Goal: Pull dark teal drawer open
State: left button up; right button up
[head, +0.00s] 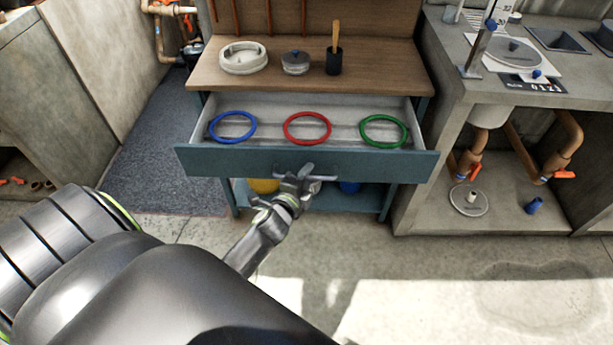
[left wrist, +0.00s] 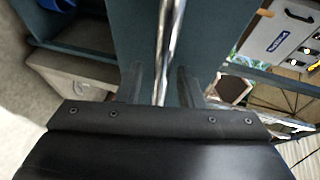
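The dark teal drawer (head: 230,162) stands pulled out of the wooden-topped bench in the head view, its inside showing. Its front also shows in the left wrist view (left wrist: 205,40). A shiny metal bar handle (left wrist: 166,50) runs along the front. My left gripper (head: 302,178) is at the middle of the drawer front. In the left wrist view its two fingers (left wrist: 160,75) stand on either side of the handle, with a narrow gap showing on each side. It looks open around the bar. My right gripper is in neither view.
Blue (head: 232,127), red (head: 307,128) and green (head: 383,131) rings lie in the drawer. The bench top (head: 375,65) holds a round dish, a lidded pot and a dark cup. A concrete sink counter (head: 440,90) stands close on the right. Floor in front is clear.

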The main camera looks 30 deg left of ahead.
pick_arm(q)
jog(key=shift+s, duration=0.25)
jog(key=p+v, duration=0.2)
jog(key=v, duration=1.5)
jog(key=shift+f, duration=0.1)
jog(key=s+f+n+g+p, duration=0.1)
jog(key=s+f+n+g, duration=0.3)
jog(key=f, duration=0.8)
jog(key=s+f+n+g+p, duration=0.1)
jog(key=s+f+n+g, duration=0.25)
jog(key=f, duration=0.85)
jog(key=s+f+n+g, duration=0.3)
jog(key=s+f, duration=0.3)
jog(key=s, duration=0.3)
jog(key=s+a+f+n+g+h, duration=0.1)
jog(key=s+f+n+g, duration=0.3)
jog(key=s+f, duration=0.3)
jog(key=s+n, duration=0.1)
jog(key=s, duration=0.2)
jog(key=shift+s+a+p, duration=0.2)
jog(key=shift+s+p, duration=0.1)
jog(key=shift+p, duration=0.1)
